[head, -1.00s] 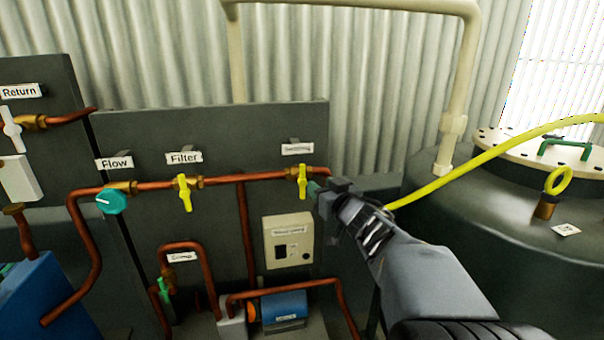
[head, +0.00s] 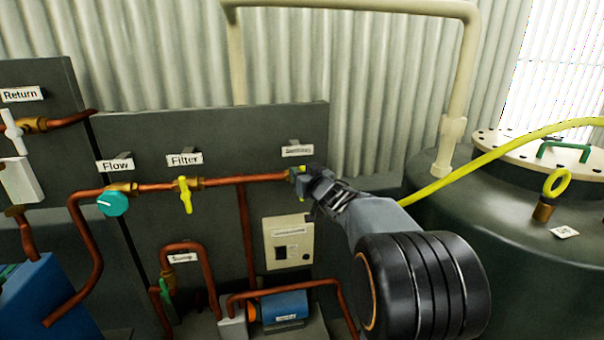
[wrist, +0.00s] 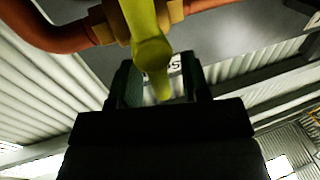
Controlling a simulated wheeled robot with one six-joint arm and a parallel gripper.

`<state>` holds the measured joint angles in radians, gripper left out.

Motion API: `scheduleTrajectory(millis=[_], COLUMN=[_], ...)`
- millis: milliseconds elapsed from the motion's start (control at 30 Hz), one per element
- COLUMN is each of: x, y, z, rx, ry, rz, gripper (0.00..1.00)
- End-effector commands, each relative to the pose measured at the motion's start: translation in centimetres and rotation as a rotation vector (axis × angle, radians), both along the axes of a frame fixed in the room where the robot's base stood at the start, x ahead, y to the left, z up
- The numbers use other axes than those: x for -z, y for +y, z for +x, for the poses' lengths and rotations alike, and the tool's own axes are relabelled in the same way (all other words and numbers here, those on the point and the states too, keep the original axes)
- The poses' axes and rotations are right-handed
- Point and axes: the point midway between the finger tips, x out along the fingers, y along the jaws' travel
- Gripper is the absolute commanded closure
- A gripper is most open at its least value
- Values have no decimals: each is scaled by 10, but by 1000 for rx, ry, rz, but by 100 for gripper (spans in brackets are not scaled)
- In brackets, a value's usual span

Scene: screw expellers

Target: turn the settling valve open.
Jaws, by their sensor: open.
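The settling valve is on the copper pipe at the right end of the dark panel, below a small label (head: 297,150). In the head view my gripper (head: 298,176) covers most of its yellow handle (head: 302,169). In the wrist view the yellow handle (wrist: 150,45) hangs down and its end lies between the two fingers of my gripper (wrist: 162,85). The fingers are open, with a gap showing on each side of the handle. I cannot tell whether either finger touches it.
The yellow filter valve (head: 185,195) and teal flow knob (head: 112,203) sit left on the same pipe. A control box (head: 288,243) is mounted below. A dark tank (head: 500,225) with a yellow hose (head: 480,160) stands at right.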

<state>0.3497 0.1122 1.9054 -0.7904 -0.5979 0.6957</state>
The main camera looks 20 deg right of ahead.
Motion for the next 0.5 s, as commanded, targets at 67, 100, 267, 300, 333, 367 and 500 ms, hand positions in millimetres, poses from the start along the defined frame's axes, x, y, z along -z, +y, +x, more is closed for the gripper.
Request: scheduleTrajectory(millis=[67,100,267,300,333,367,500], x=[0,0,0,0,0,0,0], y=[0,0,0,0,0,0,0], z=[0,0,0,0,0,0,0], rx=[0,0,0,0,0,0,0], ry=[0,0,0,0,0,0,0], rz=[0,0,0,0,0,0,0], gripper=[57,58,74,77,80,83,96])
